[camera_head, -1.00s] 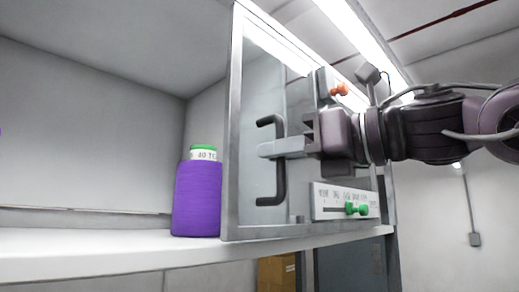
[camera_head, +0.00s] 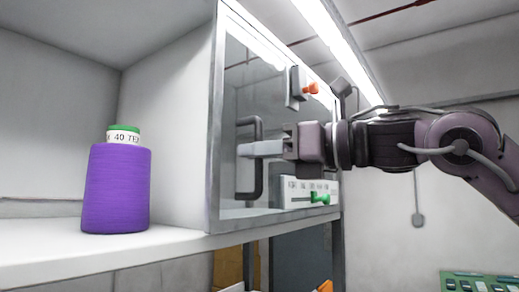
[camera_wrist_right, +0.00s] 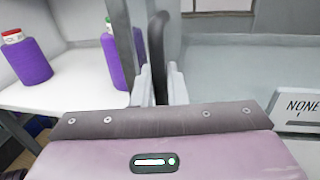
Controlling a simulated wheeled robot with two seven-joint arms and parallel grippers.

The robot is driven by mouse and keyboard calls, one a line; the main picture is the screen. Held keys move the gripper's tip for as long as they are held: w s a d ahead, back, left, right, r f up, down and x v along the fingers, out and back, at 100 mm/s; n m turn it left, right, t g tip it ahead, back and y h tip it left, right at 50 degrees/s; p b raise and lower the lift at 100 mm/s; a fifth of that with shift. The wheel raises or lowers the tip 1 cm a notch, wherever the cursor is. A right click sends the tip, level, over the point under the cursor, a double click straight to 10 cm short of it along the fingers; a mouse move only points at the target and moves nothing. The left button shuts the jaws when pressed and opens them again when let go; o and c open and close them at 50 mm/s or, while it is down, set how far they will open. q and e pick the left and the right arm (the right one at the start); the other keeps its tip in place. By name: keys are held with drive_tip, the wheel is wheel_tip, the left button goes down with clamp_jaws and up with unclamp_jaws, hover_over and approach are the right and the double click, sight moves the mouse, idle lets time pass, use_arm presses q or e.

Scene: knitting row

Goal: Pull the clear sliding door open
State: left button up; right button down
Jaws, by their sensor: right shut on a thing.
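The clear sliding door (camera_head: 232,90) has a grey frame and stands right of the purple thread cone in the head view. Its black bar handle (camera_head: 258,180) is upright; the handle also shows in the right wrist view (camera_wrist_right: 157,50). My right gripper (camera_head: 247,150) reaches in from the right and is shut on the handle, its fingers on either side of the bar. The fingers (camera_wrist_right: 160,88) show around the bar in the wrist view. My left gripper is in neither view.
The purple cone (camera_head: 117,188) with a green top stands on the white shelf (camera_head: 60,255), left of the door frame with a gap between. A second purple cone with a red top (camera_wrist_right: 27,60) shows in the wrist view. An orange knob (camera_head: 311,88) and green slider (camera_head: 319,198) sit near my gripper.

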drive_tip(key=c, duration=1.6)
unclamp_jaws()
drive_tip(key=shift+f, duration=0.15)
drive_tip(key=shift+o, duration=0.2)
drive_tip(key=shift+w+a, duration=0.1)
drive_tip(key=shift+w, duration=0.05)
drive_tip(key=b+v, duration=0.3)
drive_tip(key=v, duration=0.4)
drive_tip(key=shift+d, duration=0.35)
